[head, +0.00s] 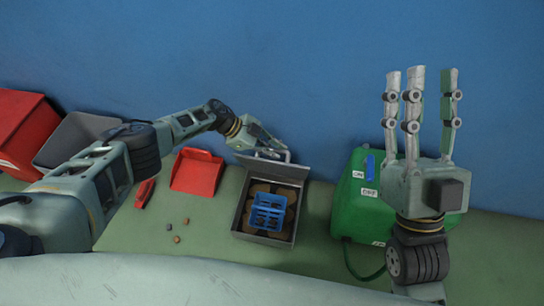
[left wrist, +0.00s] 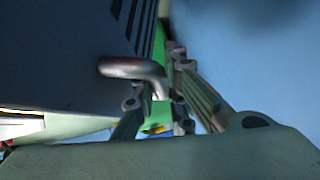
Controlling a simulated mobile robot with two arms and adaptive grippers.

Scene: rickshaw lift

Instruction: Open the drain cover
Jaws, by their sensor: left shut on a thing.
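The drain box (head: 237,222) is a grey metal box on the green surface, its inside showing. Its drain cover (head: 272,169) stands raised along the back edge, tilted up toward the blue wall. In the left wrist view the cover (left wrist: 55,55) appears as a dark plate with slots. My left gripper (head: 272,150) is at the top edge of the cover. It is shut on the cover's bent metal handle (left wrist: 135,68). A blue basket (head: 268,212) sits inside the drain box among brownish shapes. My right gripper (head: 420,115) is raised, empty, with its fingers apart and pointing up.
A green container with labels (head: 357,205) stands right of the drain box, near my right arm. A red dustpan (head: 197,173) and small brown pieces (head: 175,233) lie to the left. A red bin (head: 25,130) and a grey bin (head: 75,137) stand further left. A blue wall (head: 290,60) rises behind.

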